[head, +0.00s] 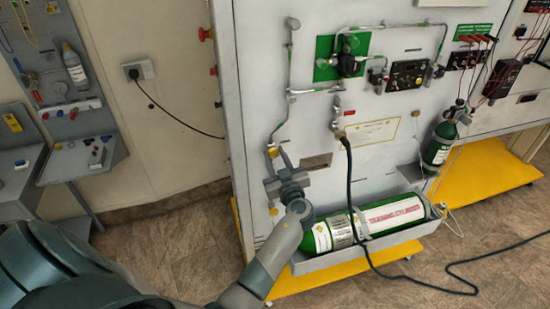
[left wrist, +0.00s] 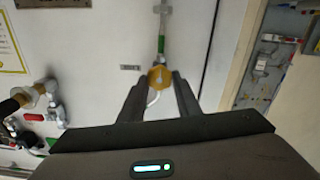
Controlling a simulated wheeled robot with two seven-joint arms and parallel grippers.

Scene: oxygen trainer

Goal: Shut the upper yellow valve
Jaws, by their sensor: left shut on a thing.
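The upper yellow valve (head: 272,152) is a small round yellow knob on a thin pipe on the white panel. My left gripper (head: 273,156) reaches up to it from below, and its fingers partly cover the knob. In the left wrist view the yellow knob (left wrist: 160,77) sits between the two finger ends of my left gripper (left wrist: 160,82), which is shut on it. A second yellow knob (head: 273,211) is lower on the same panel, below the gripper. My right gripper is in neither view.
A green training cylinder (head: 390,217) lies in a grey tray below and to the right of my left gripper. A black hose (head: 349,190) hangs from a fitting right of the valve. A small green cylinder (head: 438,145) stands further right.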

